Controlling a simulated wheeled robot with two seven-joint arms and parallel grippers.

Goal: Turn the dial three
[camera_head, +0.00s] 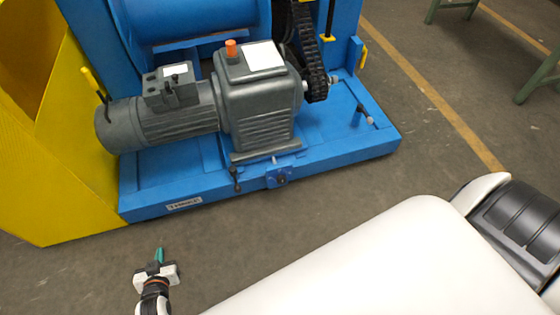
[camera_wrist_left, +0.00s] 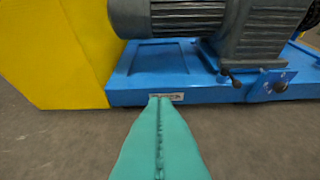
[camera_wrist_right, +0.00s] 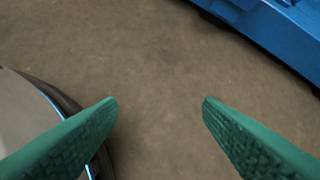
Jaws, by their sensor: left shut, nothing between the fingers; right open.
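The blue machine base (camera_head: 330,150) stands on the floor, with a grey motor and gearbox (camera_head: 262,105) on top. A white label with dark lettering (camera_head: 184,203) is on its front edge; the lettering is too small to read surely. A small blue block with a dark round centre (camera_head: 280,178) is on the front edge, also in the left wrist view (camera_wrist_left: 270,86); I cannot tell if it is the dial. My left gripper (camera_head: 159,256) is shut and empty, in front of the base and apart from it. My right gripper (camera_wrist_right: 160,104) is open and empty above the floor.
A black chain (camera_head: 312,60) runs up behind the gearbox. A yellow guard (camera_head: 60,130) stands at the left. An orange cap (camera_head: 231,48) tops the gearbox. A small lever (camera_head: 236,178) hangs at the front. The floor (camera_head: 350,205) before the base is clear.

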